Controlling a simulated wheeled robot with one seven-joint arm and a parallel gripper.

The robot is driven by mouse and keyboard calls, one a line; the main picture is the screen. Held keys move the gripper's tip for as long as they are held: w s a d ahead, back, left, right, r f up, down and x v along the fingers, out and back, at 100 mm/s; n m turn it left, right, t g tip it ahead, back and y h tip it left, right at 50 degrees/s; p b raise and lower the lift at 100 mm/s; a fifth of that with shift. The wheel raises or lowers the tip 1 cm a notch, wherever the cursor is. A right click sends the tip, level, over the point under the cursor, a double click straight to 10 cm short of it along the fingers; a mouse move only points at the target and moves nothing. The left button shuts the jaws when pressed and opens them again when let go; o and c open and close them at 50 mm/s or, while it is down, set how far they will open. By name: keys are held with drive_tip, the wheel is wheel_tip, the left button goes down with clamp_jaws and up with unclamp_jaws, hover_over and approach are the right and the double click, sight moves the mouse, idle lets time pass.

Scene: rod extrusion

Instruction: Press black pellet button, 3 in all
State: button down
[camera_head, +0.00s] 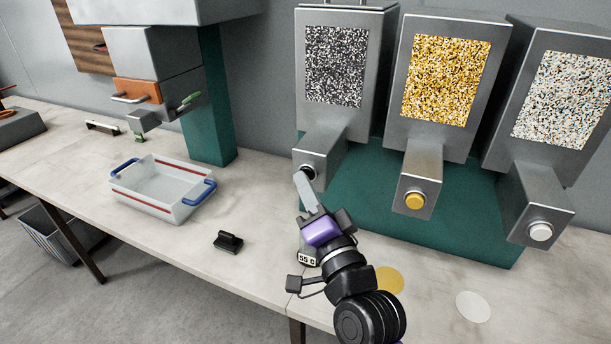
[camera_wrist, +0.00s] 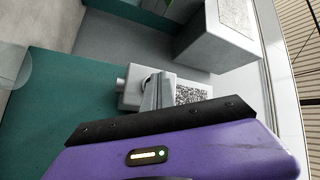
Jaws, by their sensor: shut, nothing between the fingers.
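The black pellet dispenser (camera_head: 352,25) is the leftmost of three grey hoppers, with a window of black and white pellets (camera_head: 337,66). Its black button (camera_head: 309,171) sits on the front of the spout box below and is partly hidden by my gripper. My gripper (camera_head: 302,180) is shut and empty, its fingertips at the button; I cannot tell whether they touch it. In the wrist view, the shut fingers (camera_wrist: 157,92) reach up to the front of the spout box (camera_wrist: 131,98), and the speckled window (camera_wrist: 193,95) shows behind. The button face is hidden there.
Hoppers with a yellow button (camera_head: 414,201) and a white button (camera_head: 540,232) stand to the right. A clear bin with blue handles (camera_head: 160,192) and a black handled block (camera_head: 228,242) lie left on the table. A "55 C" display (camera_head: 307,259) sits beside my wrist.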

drive_tip(key=shift+s, duration=0.1)
drive_tip(key=shift+s+a+p, duration=0.25)
drive_tip(key=shift+s+p, duration=0.55)
drive_tip(key=shift+p, duration=0.35)
drive_tip(key=s+p, duration=0.1)
drive_tip(key=p, duration=0.2)
drive_tip(key=s+a+p, duration=0.1)
drive_tip(key=p, duration=0.2)
drive_tip(key=shift+s+r, duration=0.2)
drive_tip(key=shift+s, duration=0.15)
drive_tip(key=shift+a+p, duration=0.1)
drive_tip(key=shift+p, duration=0.45)
